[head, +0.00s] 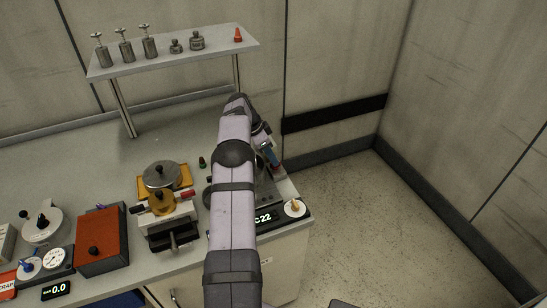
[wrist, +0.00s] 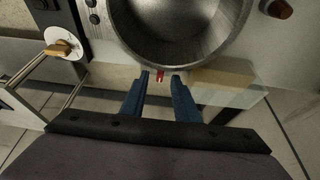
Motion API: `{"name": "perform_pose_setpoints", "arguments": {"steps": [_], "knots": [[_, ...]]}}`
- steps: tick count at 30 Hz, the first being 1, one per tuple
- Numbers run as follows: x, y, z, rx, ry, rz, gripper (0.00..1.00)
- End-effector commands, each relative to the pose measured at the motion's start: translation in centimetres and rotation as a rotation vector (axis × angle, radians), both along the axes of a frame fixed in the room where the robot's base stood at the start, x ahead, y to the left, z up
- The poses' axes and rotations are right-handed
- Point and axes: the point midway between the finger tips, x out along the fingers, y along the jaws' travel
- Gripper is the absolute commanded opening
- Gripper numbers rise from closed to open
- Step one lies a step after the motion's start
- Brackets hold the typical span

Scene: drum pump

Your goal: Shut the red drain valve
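A small red piece (wrist: 160,76), apparently the handle of the red drain valve, shows in the wrist view just below the rim of a round metal vessel (wrist: 238,32). My gripper (wrist: 160,75) has its two blue fingers apart, with the red piece between their tips. A gap shows on each side of it, so they do not look shut on it. I cannot tell the valve's turn position. In the head view my gripper (head: 270,155) is at the bench's right end, and my arm hides most of the vessel.
An orange knob on a white dial (wrist: 60,48) lies left of the vessel; it also shows in the head view (head: 295,208). A shelf (head: 190,53) with metal pieces and a red cone (head: 238,35) stands behind. An orange-red box (head: 103,240) and instruments fill the bench's left. Open floor lies right.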

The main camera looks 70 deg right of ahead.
Motion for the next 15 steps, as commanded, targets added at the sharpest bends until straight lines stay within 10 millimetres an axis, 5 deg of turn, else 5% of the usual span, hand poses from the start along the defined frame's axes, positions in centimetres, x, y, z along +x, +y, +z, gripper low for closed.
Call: {"name": "perform_pose_setpoints", "arguments": {"steps": [15], "knots": [[-0.7,-0.8,-2.6,-0.001,-0.001,0.001,0.28]]}}
